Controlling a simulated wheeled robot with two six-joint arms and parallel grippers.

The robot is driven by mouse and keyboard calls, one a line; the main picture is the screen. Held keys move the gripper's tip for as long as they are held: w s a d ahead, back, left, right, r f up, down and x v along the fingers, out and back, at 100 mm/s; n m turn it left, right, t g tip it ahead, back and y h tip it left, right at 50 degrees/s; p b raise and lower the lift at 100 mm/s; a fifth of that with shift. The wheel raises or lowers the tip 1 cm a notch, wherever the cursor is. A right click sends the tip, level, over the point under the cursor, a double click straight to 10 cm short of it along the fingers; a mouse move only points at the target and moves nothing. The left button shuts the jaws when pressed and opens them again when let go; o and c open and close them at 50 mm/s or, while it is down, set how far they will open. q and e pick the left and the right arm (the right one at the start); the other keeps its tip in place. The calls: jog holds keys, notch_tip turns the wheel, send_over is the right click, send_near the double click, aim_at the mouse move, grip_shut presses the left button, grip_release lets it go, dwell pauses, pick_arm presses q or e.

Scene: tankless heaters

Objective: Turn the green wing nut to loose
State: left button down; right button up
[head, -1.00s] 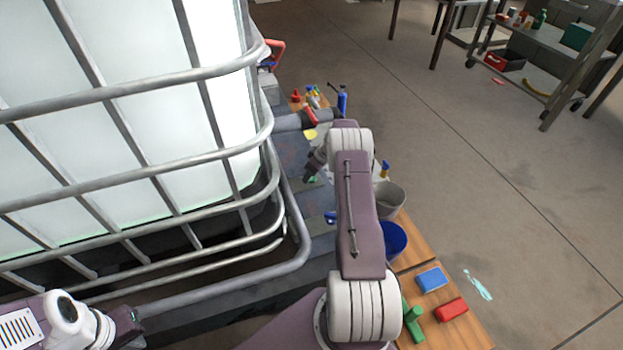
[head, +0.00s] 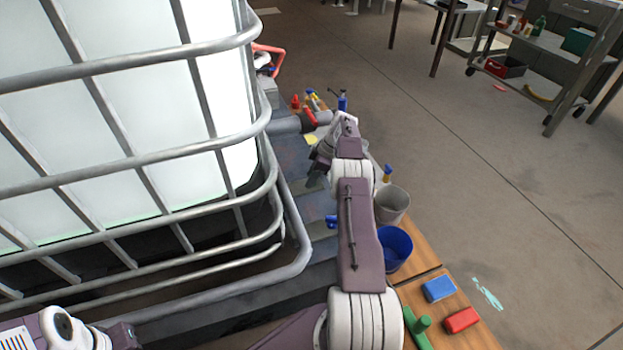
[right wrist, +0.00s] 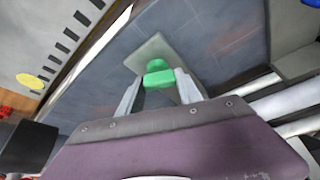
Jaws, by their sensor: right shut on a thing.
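The green wing nut (right wrist: 160,74) shows in the right wrist view, in front of a small grey square plate (right wrist: 151,51) on the dark slatted surface. My right gripper (right wrist: 158,88) has one finger on each side of the green nut and is shut on it. In the head view my right gripper (head: 314,177) reaches down beside the caged tank, and the green nut is hidden there. My left gripper (head: 124,337) is at the lower left edge, mostly cut off; its fingers cannot be made out.
The white tank's metal cage (head: 262,120) stands close on the left. A blue handle (head: 331,221) is near my right arm. A grey bucket (head: 392,204), a blue bucket (head: 396,246), a blue block (head: 438,289) and a red block (head: 461,320) stand on the right. A yellow disc (right wrist: 30,81) lies farther off.

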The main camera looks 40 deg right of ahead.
dwell(0.3)
jog(key=o, duration=1.4)
jog(key=p+v, duration=0.6)
jog(key=v, duration=0.3)
jog(key=shift+p, duration=0.4)
